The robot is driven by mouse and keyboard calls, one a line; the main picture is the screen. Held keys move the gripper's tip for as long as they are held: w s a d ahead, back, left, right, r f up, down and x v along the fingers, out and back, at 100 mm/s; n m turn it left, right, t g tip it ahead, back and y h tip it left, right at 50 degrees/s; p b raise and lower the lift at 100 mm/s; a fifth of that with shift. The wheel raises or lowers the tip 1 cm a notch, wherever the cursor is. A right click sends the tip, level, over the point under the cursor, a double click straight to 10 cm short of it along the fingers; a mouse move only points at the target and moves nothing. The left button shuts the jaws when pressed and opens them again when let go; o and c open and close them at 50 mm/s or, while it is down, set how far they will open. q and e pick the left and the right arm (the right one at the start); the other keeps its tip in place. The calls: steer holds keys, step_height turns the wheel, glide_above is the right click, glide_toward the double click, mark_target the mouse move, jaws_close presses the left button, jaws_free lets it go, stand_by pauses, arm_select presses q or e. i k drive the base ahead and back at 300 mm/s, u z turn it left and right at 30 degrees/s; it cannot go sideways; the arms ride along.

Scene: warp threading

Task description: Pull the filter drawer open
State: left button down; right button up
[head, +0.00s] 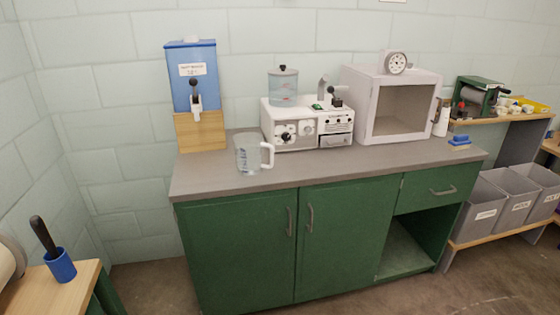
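A white machine (282,112) with knobs and a clear lidded tank (284,87) on top stands on the grey counter. At its lower right is a small drawer front (337,140) with a pull handle; it looks closed. I see no label on it that I can read at this size. A wider green drawer (428,190) with a metal handle is in the cabinet at right, and it is also shut. Neither of my grippers shows in the head view.
A glass jug (248,155) stands at the counter's front left, before a blue dispenser (192,80). A white box with a window (385,118) stands right of the machine, with a blue sponge (459,141) beyond. Grey bins (482,210) are at right.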

mark_target(337, 139)
steer(key=u, duration=0.3)
steer(key=i, duration=1.35)
steer(key=z, duration=0.95)
